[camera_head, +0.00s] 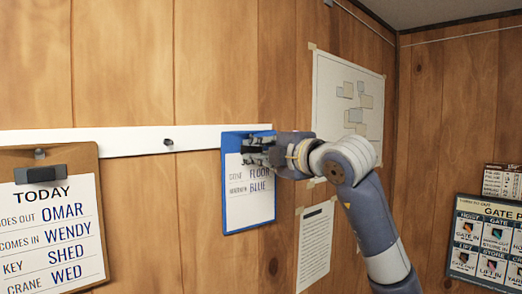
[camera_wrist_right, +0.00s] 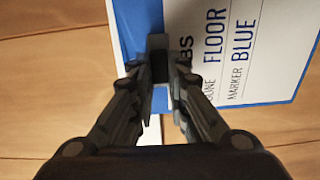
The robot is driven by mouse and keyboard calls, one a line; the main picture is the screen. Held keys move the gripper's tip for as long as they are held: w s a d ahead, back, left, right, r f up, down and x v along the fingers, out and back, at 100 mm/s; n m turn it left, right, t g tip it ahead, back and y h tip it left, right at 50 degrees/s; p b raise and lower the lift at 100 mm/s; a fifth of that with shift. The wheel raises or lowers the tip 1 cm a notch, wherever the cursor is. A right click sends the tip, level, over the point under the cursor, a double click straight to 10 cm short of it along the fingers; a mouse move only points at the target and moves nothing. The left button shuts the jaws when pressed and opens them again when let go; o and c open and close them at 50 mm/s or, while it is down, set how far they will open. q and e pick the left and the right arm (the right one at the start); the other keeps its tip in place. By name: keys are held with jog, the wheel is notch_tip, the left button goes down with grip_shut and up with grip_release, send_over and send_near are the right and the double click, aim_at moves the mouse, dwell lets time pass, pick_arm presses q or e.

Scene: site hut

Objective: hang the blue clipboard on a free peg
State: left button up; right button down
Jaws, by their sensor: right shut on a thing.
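The blue clipboard (camera_head: 248,226) hangs upright against the white rail at its right end, with a white sheet reading FLOOR and BLUE. My right gripper (camera_head: 262,150) is shut on its top clip area from the right. The wrist view shows the fingers (camera_wrist_right: 160,75) closed at the dark clip, with the blue board (camera_wrist_right: 140,20) beyond. A bare dark peg (camera_head: 168,142) shows on the white rail (camera_head: 130,140) to the left of the clipboard. Whether a peg lies behind the blue clipboard is hidden. My left gripper is not in view.
A brown clipboard (camera_head: 85,165) headed TODAY hangs on the rail at the left, on a peg (camera_head: 40,153). Papers (camera_head: 348,100) and (camera_head: 316,240) a lower sheet are on the wall behind my right arm. A dark sign board (camera_head: 485,243) is at right.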

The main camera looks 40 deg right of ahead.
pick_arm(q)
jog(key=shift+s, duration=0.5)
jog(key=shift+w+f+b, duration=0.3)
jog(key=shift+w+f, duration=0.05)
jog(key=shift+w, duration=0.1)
pick_arm(e)
jog(key=shift+a+f, duration=0.15)
jog(key=shift+f, duration=0.15)
jog(key=c, duration=1.5)
grip_release()
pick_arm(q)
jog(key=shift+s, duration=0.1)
pick_arm(e)
jog(key=s, duration=1.2)
jog(key=shift+a+r, duration=0.1)
jog(key=shift+a, duration=0.25)
